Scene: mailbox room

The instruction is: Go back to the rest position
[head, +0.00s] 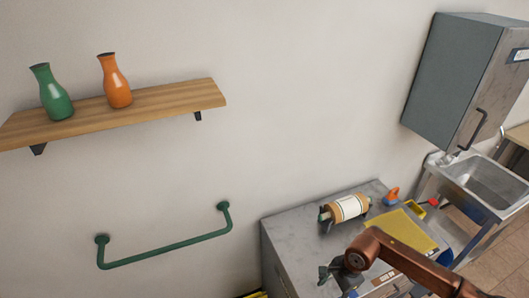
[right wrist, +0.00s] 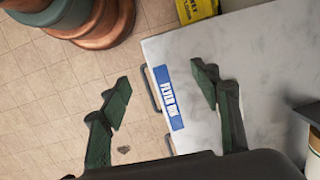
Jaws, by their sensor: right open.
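My right arm comes in from the lower right in the head view. My left gripper is not in the head view.
The cabinet top carries a paper roll holder (head: 347,207), an orange item (head: 391,196) and a yellow sheet (head: 400,229). A sink (head: 485,185) and wall cabinet (head: 452,75) are at the right. A green rail (head: 168,247) and wooden shelf (head: 150,108) with vases are on the wall.

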